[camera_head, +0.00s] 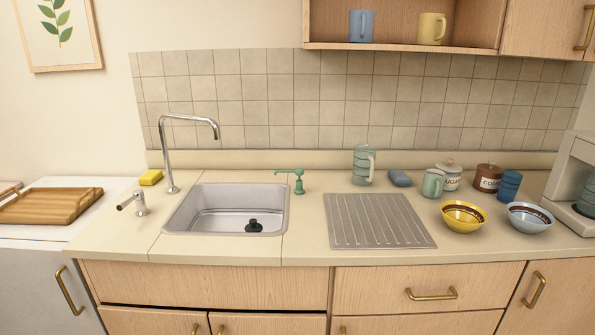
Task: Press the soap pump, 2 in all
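A green soap pump (298,181) stands upright on the counter at the right rear corner of the sink. Its spout points left, toward the basin. Nothing touches it. Neither of my grippers shows in the head view.
The sink basin (228,208) holds a small black plug, with a tall faucet (169,160) behind it and a tap lever (139,203) at left. A ribbed drainboard (378,220), a glass pitcher (362,166) and bowls (463,216) stand right. Counter around the pump is clear.

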